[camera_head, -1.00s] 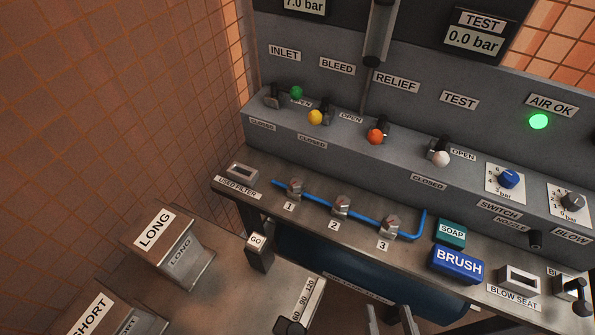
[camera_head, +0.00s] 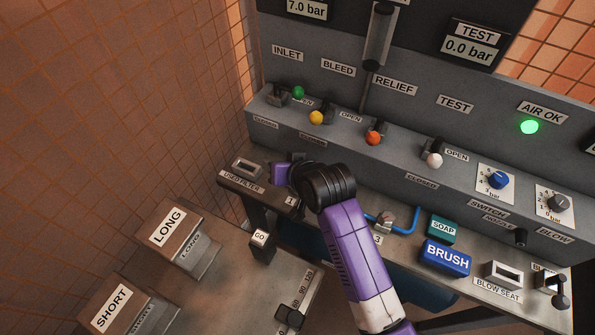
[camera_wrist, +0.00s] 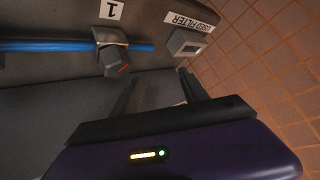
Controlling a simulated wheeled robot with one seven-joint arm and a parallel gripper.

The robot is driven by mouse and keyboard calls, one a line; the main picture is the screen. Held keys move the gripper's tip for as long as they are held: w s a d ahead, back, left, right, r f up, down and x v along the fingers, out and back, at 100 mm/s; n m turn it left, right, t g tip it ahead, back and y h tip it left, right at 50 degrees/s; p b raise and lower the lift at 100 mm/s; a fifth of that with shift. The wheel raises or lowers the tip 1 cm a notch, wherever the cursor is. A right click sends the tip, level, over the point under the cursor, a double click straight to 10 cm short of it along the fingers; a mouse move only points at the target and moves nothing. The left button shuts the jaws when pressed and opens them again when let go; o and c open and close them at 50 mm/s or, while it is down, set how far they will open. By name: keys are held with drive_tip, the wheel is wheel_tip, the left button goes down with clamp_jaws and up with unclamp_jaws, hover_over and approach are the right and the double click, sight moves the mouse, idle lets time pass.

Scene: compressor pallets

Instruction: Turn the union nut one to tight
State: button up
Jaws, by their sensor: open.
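Union nut one (camera_wrist: 115,52) is a grey metal fitting with a red mark on the blue pipe (camera_wrist: 45,46), beside the label "1", in the wrist view. My gripper (camera_wrist: 158,74) is open and empty. Its fingers point toward the bench, and the nut lies to the left of them, not between them. In the head view my arm covers nut one and nut two; only the label "1" (camera_head: 290,201) shows. Nut three (camera_head: 387,220) shows to the right of my arm.
The used filter slot (camera_wrist: 187,43) lies right of the nut. In the head view, valve levers with coloured knobs line the panel behind. The tiled wall is close on the left.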

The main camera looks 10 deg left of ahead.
drive_tip(key=shift+w+a+r+g+h, duration=0.1)
drive_tip(key=shift+w+a+g+h, duration=0.3)
drive_tip(key=shift+g, duration=0.3)
drive_tip(key=shift+w+r+g+h+p, duration=0.15)
drive_tip(key=shift+g+h+p, duration=0.15)
drive_tip(key=shift+g, duration=0.3)
drive_tip(key=d+r+g+h, duration=0.1)
drive_tip(key=s+d+r+g+h, duration=0.1)
drive_tip(key=d+r+g, duration=0.1)
drive_tip(key=s+d+r+g+h+p, duration=0.1)
drive_tip(key=h, duration=0.1)
drive_tip(key=shift+d+r+g, duration=0.2)
drive_tip(key=shift+r+g, duration=0.2)
drive_tip(key=shift+s+d+r, duration=0.1)
drive_tip(key=shift+s+d, duration=0.05)
drive_tip(key=shift+d, duration=0.1)
drive_tip(key=shift+s+d+f, duration=0.1)
drive_tip(key=shift+f, duration=0.1)
drive_tip(key=shift+f+p, duration=0.3)
drive_tip(key=shift+f, duration=3.3)
drive_tip(key=shift+m, duration=0.3)
clamp_jaws()
